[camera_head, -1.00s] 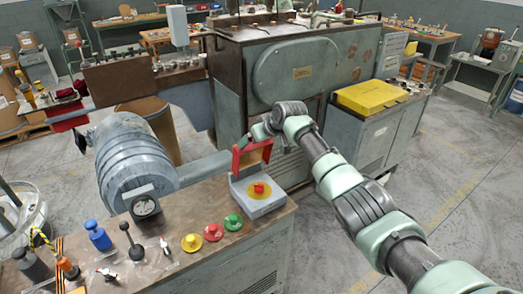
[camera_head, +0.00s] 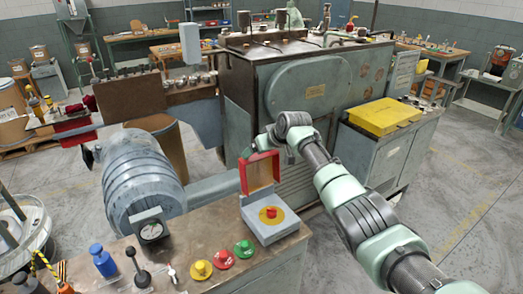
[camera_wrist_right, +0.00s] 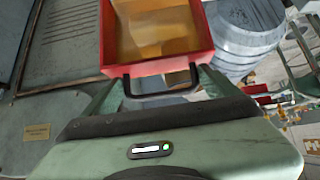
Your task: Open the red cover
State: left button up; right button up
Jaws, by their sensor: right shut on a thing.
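The red cover (camera_head: 259,173) stands raised, roughly upright, at the back of a grey box (camera_head: 271,229) on the control bench. The box has a red button (camera_head: 271,211) on a yellow disc, which is uncovered. My right gripper (camera_head: 251,149) is at the cover's upper edge. In the right wrist view the red cover (camera_wrist_right: 157,68) has a see-through amber middle and a black handle (camera_wrist_right: 160,93). My right gripper (camera_wrist_right: 160,84) is shut on that handle, its fingers partly hidden behind it. My left gripper is not in view.
Yellow, red and green buttons (camera_head: 223,258) and a black lever (camera_head: 136,265) sit left of the box. The large machine (camera_head: 310,90) and a yellow-topped cabinet (camera_head: 383,117) are beyond.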

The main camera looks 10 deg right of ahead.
jog(key=shift+w+a+r, duration=0.15)
jog(key=shift+a+r, duration=0.1)
jog(key=shift+r, duration=0.25)
jog(key=o, duration=1.8)
jog(key=shift+a+f, duration=0.1)
jog(key=shift+f, duration=0.1)
jog(key=shift+d+f, duration=0.15)
jog(key=shift+d, duration=0.05)
jog(key=shift+b+v, duration=0.85)
jog(key=shift+v, duration=3.1)
jog(key=shift+f, duration=0.1)
